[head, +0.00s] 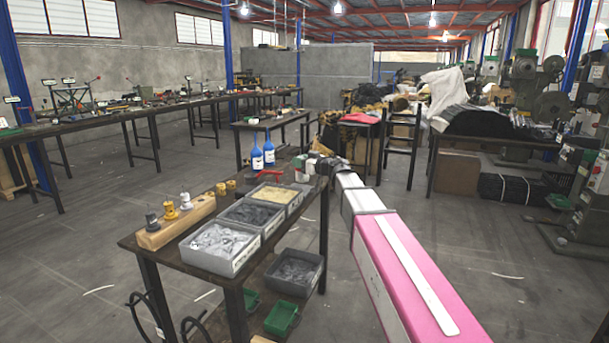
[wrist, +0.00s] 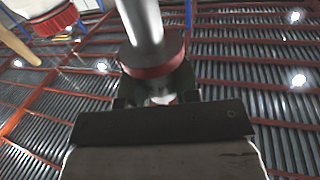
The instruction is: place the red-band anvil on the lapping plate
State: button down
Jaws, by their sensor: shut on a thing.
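In the wrist view my gripper (wrist: 158,97) is shut on the red-band anvil (wrist: 152,62). The anvil shows a bright metal shank above a wide round flange with a red rim. The fingers are dark and partly hidden behind the wrist body. In the head view my gripper (head: 325,166) is over the far right end of the dark worktable (head: 138,243), small and partly hidden by my arm. I cannot make out the anvil there. I cannot identify the lapping plate in either view.
A wooden block (head: 160,236) holds several anvils at the table's near left. Grey bins (head: 235,262) stand beside it. A red-handled tool (head: 268,175) and blue bottles (head: 257,158) are farther back. In the wrist view a grey and red part (wrist: 52,20) is at upper left.

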jog(key=shift+w+d+f, duration=0.3)
jog(key=shift+f, duration=0.6)
jog(key=shift+w+d+f, duration=0.25)
jog(key=shift+d+f, duration=0.05)
jog(key=shift+f, duration=0.65)
jog(key=shift+w+d+f, duration=0.3)
jog(key=shift+f, duration=0.6)
jog(key=shift+f, duration=0.1)
jog(key=c, duration=0.8)
grip_release()
jog(key=shift+c, duration=0.2)
